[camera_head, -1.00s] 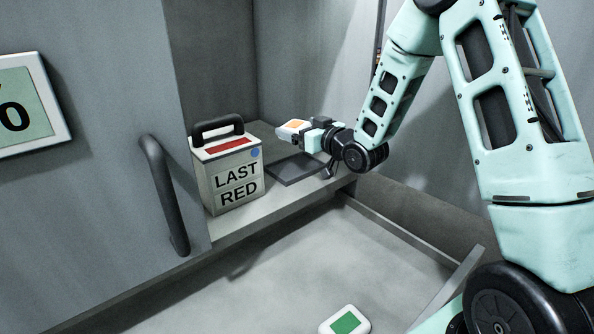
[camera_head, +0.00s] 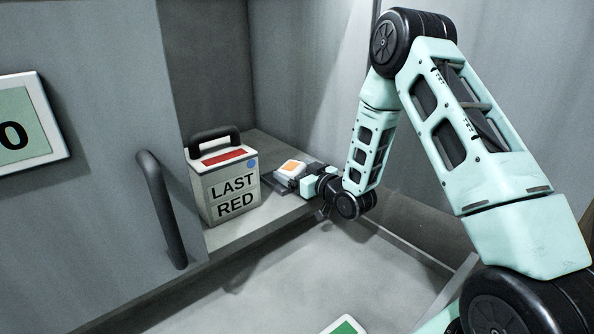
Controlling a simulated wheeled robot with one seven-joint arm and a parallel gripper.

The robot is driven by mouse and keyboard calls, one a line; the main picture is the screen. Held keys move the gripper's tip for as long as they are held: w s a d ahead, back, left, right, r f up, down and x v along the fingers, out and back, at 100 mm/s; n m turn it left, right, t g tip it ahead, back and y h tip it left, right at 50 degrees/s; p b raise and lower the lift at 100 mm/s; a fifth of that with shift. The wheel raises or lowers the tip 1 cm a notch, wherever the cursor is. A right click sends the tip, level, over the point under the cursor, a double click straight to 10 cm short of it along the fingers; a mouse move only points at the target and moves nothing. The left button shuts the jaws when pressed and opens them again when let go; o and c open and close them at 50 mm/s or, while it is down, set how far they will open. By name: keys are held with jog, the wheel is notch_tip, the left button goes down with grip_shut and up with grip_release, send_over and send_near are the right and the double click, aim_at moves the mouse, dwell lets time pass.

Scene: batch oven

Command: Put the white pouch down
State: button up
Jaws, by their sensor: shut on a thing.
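The white pouch (camera_head: 288,166) has an orange patch on top. It is in the recess, to the right of the box marked LAST RED. My gripper (camera_head: 290,178) is shut on its near right side and comes in from the right. The pouch is low over the dark flat plate (camera_head: 284,188) on the shelf. My gripper and the pouch hide most of the plate. I cannot tell whether the pouch touches it.
A vertical dark door handle (camera_head: 162,210) juts out at left. Another white item with a green patch (camera_head: 345,327) lies on the lower surface, cut off below.

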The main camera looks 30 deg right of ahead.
jog(key=shift+f, duration=0.2)
jog(key=o, duration=0.7)
jog(key=shift+r, duration=0.1)
jog(key=shift+r, duration=0.1)
jog(key=shift+s, duration=0.15)
jog(key=shift+b+v, duration=1.75)
jog(key=shift+v, duration=4.1)
